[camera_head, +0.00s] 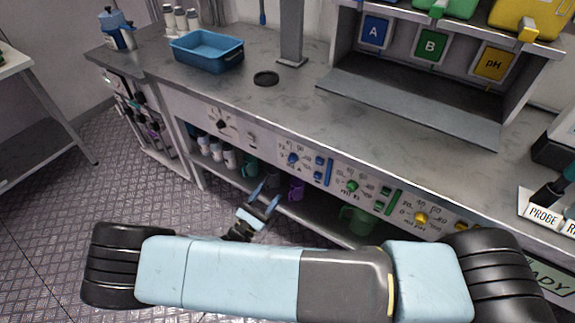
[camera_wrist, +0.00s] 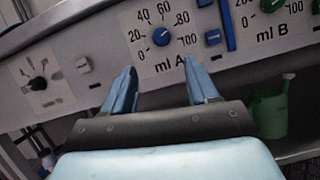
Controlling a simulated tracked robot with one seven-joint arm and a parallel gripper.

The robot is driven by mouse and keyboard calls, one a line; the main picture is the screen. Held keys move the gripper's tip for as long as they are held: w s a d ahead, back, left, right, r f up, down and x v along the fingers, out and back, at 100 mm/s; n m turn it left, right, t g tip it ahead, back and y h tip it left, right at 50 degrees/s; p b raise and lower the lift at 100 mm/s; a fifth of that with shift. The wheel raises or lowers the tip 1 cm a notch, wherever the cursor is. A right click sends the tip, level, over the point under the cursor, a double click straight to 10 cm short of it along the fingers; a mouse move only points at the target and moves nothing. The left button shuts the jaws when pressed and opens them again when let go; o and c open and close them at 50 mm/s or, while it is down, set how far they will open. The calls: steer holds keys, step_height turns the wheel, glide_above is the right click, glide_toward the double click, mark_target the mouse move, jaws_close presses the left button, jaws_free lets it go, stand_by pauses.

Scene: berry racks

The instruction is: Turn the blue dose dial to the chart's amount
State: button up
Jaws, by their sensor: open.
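The blue dose dial (camera_wrist: 160,37) is a small round knob on the white ml A scale, with marks from 0 to 100. In the head view the dial (camera_head: 293,158) sits on the bench's front panel, left of the blue bar. I cannot read its pointer clearly. My gripper (camera_wrist: 158,68) is open and empty, its two blue fingers spread below the dial and apart from it. In the head view my gripper (camera_head: 268,196) is in front of and below the panel. I cannot make out a dose chart in either view.
Right of the dial are a blue bar (camera_wrist: 229,24), a green ml B dial (camera_head: 352,185) and a yellow dial (camera_head: 421,217). A black selector knob (camera_wrist: 38,83) is at left. Mugs and a green watering can (camera_wrist: 270,113) stand on the shelf below. A blue tray (camera_head: 207,53) is on the bench.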

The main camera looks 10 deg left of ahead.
mark_target(291, 162)
steer(key=x, duration=1.1)
steer(key=shift+w+d+r, duration=0.15)
steer(key=shift+w+d, duration=0.1)
steer(key=shift+c, duration=0.3)
steer(key=c, duration=1)
steer(key=shift+o, duration=0.2)
steer(key=shift+n+y, duration=0.5)
steer(key=shift+n, duration=0.7)
steer(key=shift+t, duration=0.3)
steer(key=o, duration=1)
steer(key=shift+s, duration=0.1)
